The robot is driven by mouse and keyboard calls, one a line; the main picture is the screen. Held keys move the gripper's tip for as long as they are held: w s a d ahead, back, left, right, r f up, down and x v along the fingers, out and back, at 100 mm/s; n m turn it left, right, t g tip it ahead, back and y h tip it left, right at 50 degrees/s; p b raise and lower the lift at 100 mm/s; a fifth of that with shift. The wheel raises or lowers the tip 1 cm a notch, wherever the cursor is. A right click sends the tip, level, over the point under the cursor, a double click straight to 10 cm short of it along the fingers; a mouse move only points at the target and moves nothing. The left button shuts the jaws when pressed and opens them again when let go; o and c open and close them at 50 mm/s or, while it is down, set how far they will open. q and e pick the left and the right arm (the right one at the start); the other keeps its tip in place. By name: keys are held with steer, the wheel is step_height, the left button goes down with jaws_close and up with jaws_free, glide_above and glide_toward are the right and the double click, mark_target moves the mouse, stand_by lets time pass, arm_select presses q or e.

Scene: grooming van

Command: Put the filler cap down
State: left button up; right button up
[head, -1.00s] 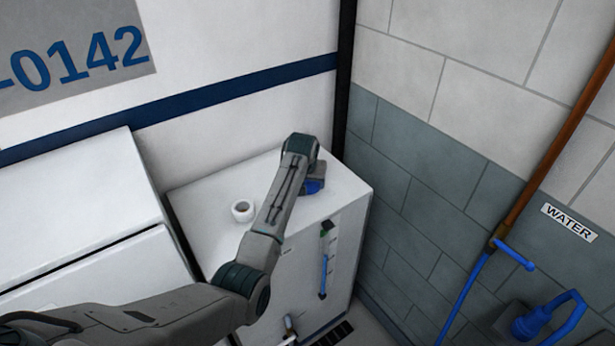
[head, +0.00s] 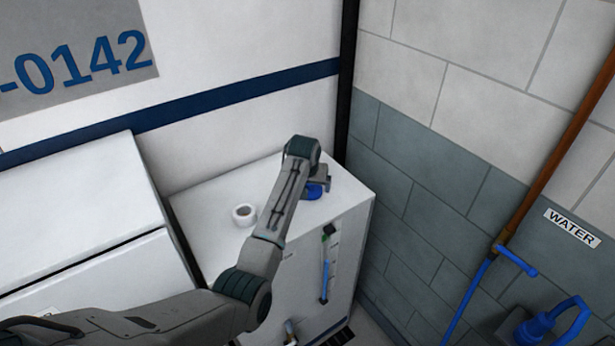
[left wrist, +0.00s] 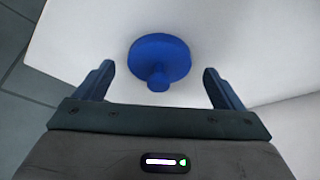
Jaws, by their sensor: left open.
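The filler cap is a blue disc with a short knob; in the left wrist view the filler cap (left wrist: 158,60) rests on the white tank top (left wrist: 225,50). In the head view the filler cap (head: 314,191) shows only partly, beneath my gripper. My left gripper (left wrist: 160,85) is open, with one finger on each side of the cap and a gap to both. In the head view my left gripper (head: 320,184) is over the right part of the tank top (head: 205,215), mostly hidden behind my arm. My right gripper is in neither view.
A white ring-shaped filler neck (head: 244,215) stands on the tank top, left of my arm. A level gauge (head: 326,262) is on the tank's front. The block wall (head: 420,180) stands close on the right, with a blue hose (head: 470,295) and pipe (head: 550,150).

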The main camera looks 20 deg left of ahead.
arm_select(q)
steer(key=b+v, duration=0.3)
steer(key=v, duration=0.8)
steer(key=shift+f, duration=0.1)
